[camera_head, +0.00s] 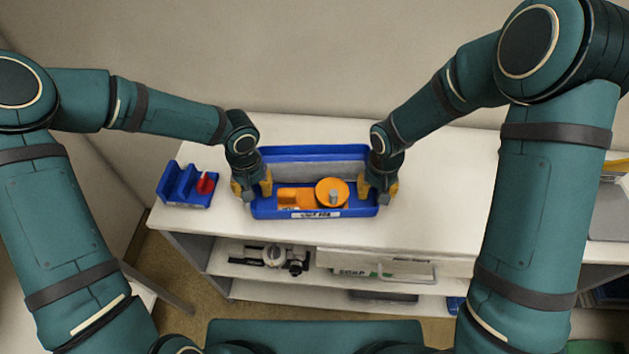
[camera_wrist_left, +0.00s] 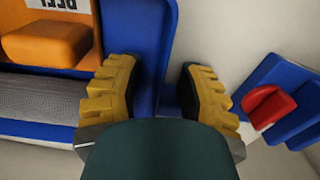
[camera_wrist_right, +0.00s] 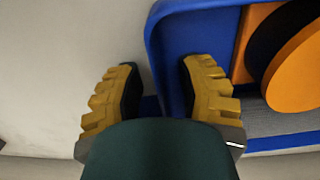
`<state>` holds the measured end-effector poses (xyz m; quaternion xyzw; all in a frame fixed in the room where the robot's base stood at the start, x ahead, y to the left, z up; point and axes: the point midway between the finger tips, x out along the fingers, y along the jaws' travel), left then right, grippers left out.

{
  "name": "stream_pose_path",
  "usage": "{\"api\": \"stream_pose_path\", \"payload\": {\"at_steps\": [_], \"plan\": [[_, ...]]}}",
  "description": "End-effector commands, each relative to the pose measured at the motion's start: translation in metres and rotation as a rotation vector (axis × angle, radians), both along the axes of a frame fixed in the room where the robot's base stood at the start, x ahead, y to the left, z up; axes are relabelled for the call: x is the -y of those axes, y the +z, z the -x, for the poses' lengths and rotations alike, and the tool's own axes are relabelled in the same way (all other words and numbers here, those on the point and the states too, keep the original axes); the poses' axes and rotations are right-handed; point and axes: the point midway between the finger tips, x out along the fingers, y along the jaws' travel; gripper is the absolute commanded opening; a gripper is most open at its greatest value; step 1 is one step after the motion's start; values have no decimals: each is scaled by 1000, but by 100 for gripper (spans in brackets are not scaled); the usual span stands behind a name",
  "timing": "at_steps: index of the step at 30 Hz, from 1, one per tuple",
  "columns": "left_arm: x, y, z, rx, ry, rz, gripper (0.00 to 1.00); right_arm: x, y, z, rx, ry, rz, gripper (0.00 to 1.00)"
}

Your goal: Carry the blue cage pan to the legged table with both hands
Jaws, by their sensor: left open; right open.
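The blue cage pan (camera_head: 312,151) sits on the white counter, with a grey floor, a label on its front wall and orange things inside. My left gripper (camera_head: 252,188) is open at the pan's left end. In the left wrist view the pan's blue end wall (camera_wrist_left: 150,45) lies between its fingers. My right gripper (camera_head: 378,188) is open at the right end. In the right wrist view its fingers are either side of the pan's end wall (camera_wrist_right: 158,50). Whether the fingers touch the walls cannot be told. I cannot clearly make out the legged table.
An orange block (camera_head: 290,197) and an orange round thing (camera_head: 332,191) lie in the pan. A blue holder (camera_head: 181,187) with a red piece (camera_head: 206,183) stands left of my left gripper. The white counter (camera_head: 450,190) is clear right of the pan. Shelves below hold several things.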

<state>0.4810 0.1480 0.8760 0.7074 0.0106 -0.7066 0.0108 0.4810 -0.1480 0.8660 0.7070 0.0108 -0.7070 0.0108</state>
Motion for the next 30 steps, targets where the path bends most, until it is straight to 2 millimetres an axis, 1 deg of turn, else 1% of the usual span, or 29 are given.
{"api": "stream_pose_path", "payload": {"at_steps": [5, 6, 8, 9, 25, 30], "plan": [[0, 0, 0, 0, 1, 0, 37, 0, 0, 0, 0, 0, 0, 37], [0, 0, 0, 0, 1, 0, 29, 0, 0, 0, 0, 0, 0, 29], [0, 0, 0, 0, 1, 0, 8, 0, 0, 0, 0, 0, 0, 8], [0, 0, 0, 0, 1, 0, 0, 0, 0, 0, 0, 0, 0, 0], [0, 0, 0, -1, 0, 0, 0, 0, 1, 0, 0, 0, 0, 0], [0, 5, 0, -1, 0, 0, 0, 0, 5, 0, 0, 0, 0, 0]]}}
